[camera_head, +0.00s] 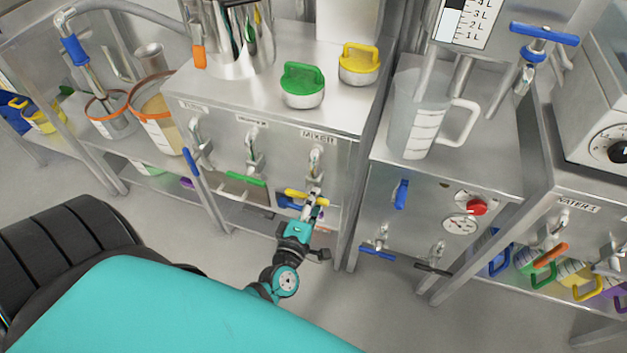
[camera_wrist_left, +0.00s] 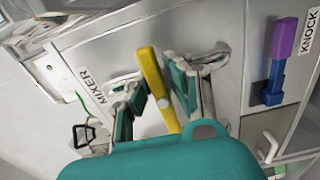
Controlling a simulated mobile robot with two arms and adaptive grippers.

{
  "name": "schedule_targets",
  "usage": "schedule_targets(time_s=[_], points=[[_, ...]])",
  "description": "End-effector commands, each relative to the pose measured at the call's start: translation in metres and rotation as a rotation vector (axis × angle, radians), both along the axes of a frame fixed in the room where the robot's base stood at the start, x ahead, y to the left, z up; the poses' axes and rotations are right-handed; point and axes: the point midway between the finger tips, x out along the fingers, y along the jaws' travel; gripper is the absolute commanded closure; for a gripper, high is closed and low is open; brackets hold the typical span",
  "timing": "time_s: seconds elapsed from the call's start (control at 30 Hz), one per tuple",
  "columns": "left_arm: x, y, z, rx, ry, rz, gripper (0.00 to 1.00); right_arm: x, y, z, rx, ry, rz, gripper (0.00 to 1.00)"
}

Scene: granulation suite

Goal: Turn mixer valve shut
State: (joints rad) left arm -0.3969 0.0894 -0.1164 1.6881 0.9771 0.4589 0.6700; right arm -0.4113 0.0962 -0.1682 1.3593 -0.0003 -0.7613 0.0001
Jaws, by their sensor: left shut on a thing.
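The mixer valve's yellow handle (camera_head: 296,193) sits on the pipe below the MIXER label (camera_head: 317,138) on the steel cabinet front. In the head view it lies roughly crosswise to the pipe. My left gripper (camera_head: 312,208) reaches up to it from below. In the left wrist view the yellow handle (camera_wrist_left: 150,70) runs between the two teal fingers of the left gripper (camera_wrist_left: 155,88), which is shut on it. The fingers hide part of the valve body. My right gripper is not in view.
Neighbouring taps have a green handle (camera_head: 246,179) and a blue handle (camera_head: 191,162). A measuring jug (camera_head: 415,125) stands on the cabinet to the right. A purple-and-blue handle (camera_wrist_left: 280,60) is beside the KNOCK label.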

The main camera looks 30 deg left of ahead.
Motion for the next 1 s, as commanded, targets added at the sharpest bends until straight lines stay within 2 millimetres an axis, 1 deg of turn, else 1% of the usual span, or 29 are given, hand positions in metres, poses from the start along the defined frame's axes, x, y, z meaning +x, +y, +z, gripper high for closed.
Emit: schedule_targets(time_s=[0.03, 0.2, 0.23, 0.47, 0.57, 0.67, 1.0], points=[[0.002, 0.004, 0.007, 0.006, -0.016, 0.01, 0.83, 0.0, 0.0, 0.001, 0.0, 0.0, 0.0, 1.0], [0.002, 0.003, 0.006, 0.004, -0.013, 0.007, 0.61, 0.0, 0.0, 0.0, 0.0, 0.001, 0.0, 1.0], [0.002, 0.003, 0.005, 0.004, -0.012, 0.006, 0.59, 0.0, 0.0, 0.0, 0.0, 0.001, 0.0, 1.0], [0.001, 0.001, 0.003, 0.002, -0.007, 0.003, 0.59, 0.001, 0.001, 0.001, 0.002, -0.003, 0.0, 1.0], [-0.005, 0.0, 0.002, 0.001, -0.004, 0.003, 0.59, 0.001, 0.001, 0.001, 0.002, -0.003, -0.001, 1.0], [-0.018, -0.003, 0.001, 0.001, -0.002, 0.003, 0.59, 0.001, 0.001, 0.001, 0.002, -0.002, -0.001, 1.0], [-0.087, -0.019, 0.002, 0.001, -0.003, 0.003, 0.59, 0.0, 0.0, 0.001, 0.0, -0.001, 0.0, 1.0]])
